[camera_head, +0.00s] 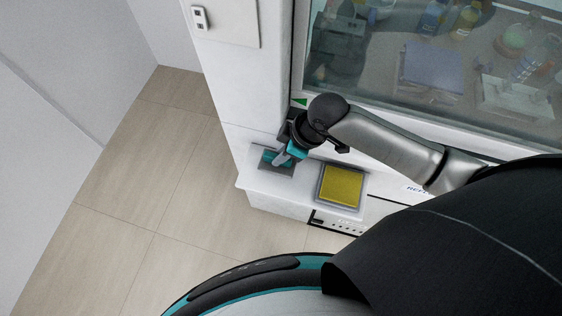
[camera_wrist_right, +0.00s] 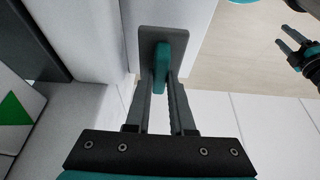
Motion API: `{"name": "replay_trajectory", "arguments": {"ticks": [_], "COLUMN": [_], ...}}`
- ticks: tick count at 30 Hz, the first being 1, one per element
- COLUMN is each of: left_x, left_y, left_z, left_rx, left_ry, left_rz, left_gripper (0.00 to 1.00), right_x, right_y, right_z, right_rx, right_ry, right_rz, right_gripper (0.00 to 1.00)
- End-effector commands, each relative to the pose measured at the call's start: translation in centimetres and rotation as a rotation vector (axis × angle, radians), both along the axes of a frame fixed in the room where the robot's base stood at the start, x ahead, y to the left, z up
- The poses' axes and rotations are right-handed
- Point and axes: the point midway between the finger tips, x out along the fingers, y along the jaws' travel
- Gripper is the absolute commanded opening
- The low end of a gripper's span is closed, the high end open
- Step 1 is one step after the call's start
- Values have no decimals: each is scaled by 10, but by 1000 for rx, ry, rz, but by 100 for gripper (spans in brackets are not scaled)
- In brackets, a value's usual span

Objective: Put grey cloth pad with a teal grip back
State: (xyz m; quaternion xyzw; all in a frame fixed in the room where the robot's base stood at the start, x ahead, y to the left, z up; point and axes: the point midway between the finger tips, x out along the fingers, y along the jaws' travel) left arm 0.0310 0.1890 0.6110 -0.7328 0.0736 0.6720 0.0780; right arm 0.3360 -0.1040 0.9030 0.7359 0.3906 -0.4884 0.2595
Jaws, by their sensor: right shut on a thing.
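The grey cloth pad (camera_head: 284,169) is at the left end of the white ledge (camera_head: 306,180) in the head view. My right gripper (camera_head: 283,157) is above it, shut on its teal grip. In the right wrist view, the teal grip (camera_wrist_right: 160,68) stands between the two fingers of my right gripper (camera_wrist_right: 161,80), with the grey pad (camera_wrist_right: 184,42) beyond. I cannot tell whether the pad touches the ledge. My left gripper (camera_wrist_right: 283,36) shows at the upper right of the wrist view, its fingers apart and empty.
A yellow square in a grey-rimmed tray (camera_head: 341,186) lies on the ledge, right of the pad. Behind is the fumehood glass (camera_head: 390,70), with bottles and a blue item (camera_head: 432,67) inside. Open tiled floor (camera_head: 150,200) lies left of the ledge.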

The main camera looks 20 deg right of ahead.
Motion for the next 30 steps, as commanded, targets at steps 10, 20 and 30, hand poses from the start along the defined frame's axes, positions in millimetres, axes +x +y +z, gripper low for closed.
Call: {"name": "replay_trajectory", "arguments": {"ticks": [10, 20, 30], "left_x": [3, 4, 5], "left_y": [0, -1, -1], "left_z": [-11, -10, -10], "left_rx": [-1, -1, -2], "left_ry": [-4, -7, -8], "left_rz": [0, -1, -1], "left_gripper": [55, 55, 55], "right_x": [0, 0, 0], "right_y": [0, 0, 0], "right_z": [-44, -45, -44], "right_rx": [-1, -1, -1], "right_ry": [1, -1, -1], "right_rz": [-1, 1, 1], "right_gripper": [0, 22, 51]}}
